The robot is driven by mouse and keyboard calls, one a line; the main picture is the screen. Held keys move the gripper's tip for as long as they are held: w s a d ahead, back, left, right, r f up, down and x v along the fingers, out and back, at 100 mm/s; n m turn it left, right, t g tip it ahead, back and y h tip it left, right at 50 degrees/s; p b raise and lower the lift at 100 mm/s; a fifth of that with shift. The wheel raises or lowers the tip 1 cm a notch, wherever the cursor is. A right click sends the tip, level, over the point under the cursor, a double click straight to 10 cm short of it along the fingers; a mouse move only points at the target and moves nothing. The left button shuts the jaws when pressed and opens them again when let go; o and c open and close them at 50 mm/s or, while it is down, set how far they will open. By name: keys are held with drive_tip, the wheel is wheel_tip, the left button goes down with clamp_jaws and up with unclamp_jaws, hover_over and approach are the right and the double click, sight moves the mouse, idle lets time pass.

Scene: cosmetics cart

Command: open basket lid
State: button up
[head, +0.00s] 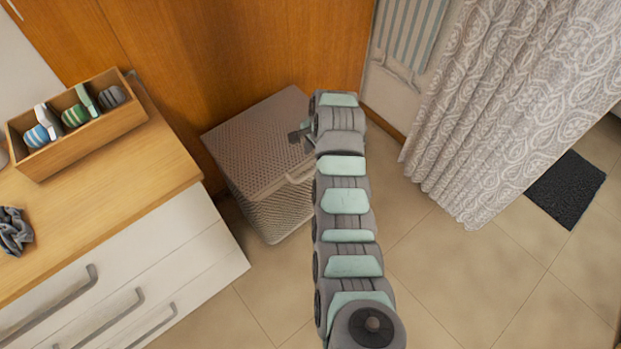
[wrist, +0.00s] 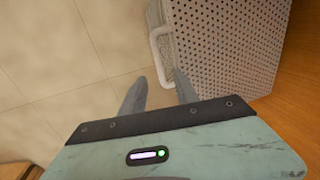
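The basket (head: 262,185) is a grey perforated box on the floor against the wooden panel. Its lid (head: 255,130) lies flat on top, and part of it is behind my arm. My gripper (head: 303,133) appears over the lid's right side in the head view, partly hidden by my arm. In the wrist view my gripper (wrist: 160,75) has its two fingers apart, with the handle's lower end appearing between them. I cannot tell whether they touch it.
A wooden counter with white drawers (head: 130,270) stands at left, holding a wooden box (head: 85,145) of rolled items. A patterned curtain (head: 500,120) hangs at right, near a dark mat (head: 567,188). The tiled floor (head: 450,270) in front is clear.

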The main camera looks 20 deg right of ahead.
drive_tip(key=b, duration=0.2)
hover_over(310, 173)
drive_tip(key=s, duration=0.1)
drive_tip(key=s+x, duration=0.1)
drive_tip(key=x, duration=0.5)
drive_tip(key=shift+d+b+x, duration=0.15)
drive_tip(key=shift+b+x, duration=0.6)
drive_tip(key=shift+x, duration=0.4)
drive_tip(key=shift+d+b+x, duration=0.15)
drive_tip(key=shift+b+x, duration=0.6)
drive_tip(key=shift+x, duration=0.35)
drive_tip(key=shift+s, duration=0.2)
clamp_jaws()
